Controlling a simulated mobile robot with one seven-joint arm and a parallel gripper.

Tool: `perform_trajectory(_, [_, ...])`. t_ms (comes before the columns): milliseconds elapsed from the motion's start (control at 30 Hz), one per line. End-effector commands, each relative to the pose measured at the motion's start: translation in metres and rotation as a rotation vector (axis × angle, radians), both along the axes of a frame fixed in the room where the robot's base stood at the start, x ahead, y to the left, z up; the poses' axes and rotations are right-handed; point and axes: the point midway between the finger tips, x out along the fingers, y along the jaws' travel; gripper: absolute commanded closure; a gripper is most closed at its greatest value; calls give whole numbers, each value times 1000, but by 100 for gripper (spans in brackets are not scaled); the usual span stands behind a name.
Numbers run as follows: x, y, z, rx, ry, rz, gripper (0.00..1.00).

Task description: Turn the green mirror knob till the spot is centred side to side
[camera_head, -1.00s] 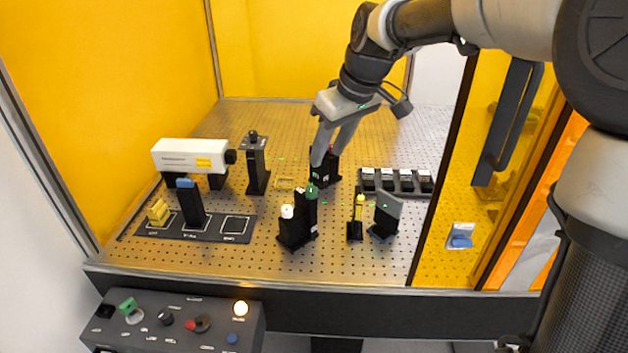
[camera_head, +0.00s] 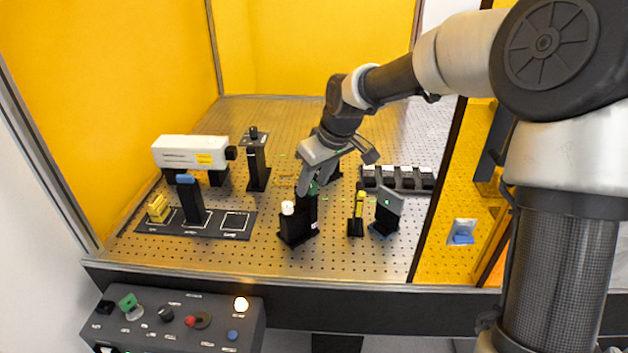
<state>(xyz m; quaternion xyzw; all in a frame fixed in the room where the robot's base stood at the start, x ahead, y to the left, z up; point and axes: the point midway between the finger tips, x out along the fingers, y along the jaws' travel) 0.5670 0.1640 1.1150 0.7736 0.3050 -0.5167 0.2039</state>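The green mirror knob (camera_head: 313,189) sits on top of a black mirror mount (camera_head: 312,213) near the middle of the breadboard, partly hidden by a finger. My gripper (camera_head: 312,186) points down at the knob, one finger on its left and the other behind to its right. The fingers look spread; whether either touches the knob is too small to tell. Small green light marks show near the mounts. I cannot make out the spot's side-to-side position.
A white laser housing (camera_head: 188,152) and a black post (camera_head: 257,162) stand to the left. A yellow-topped mount (camera_head: 358,207) and a grey angled plate (camera_head: 388,205) stand close on the right. A row of black holders (camera_head: 400,179) lies behind them. The control panel (camera_head: 180,325) is in front.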

Motion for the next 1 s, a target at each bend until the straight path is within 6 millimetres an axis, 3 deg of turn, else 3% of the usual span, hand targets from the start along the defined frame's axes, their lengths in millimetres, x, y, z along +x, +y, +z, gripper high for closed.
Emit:
perform_trajectory(33, [0,0,0,0,0,0,60])
perform_trajectory(267, [0,0,0,0,0,0,99])
perform_trajectory(433, [-1,1,-2,-2,-1,-33,100])
perform_trajectory(733, [-2,3,-2,-1,-1,-269,100])
perform_trajectory(1000, [-2,1,0,0,1,-302,100])
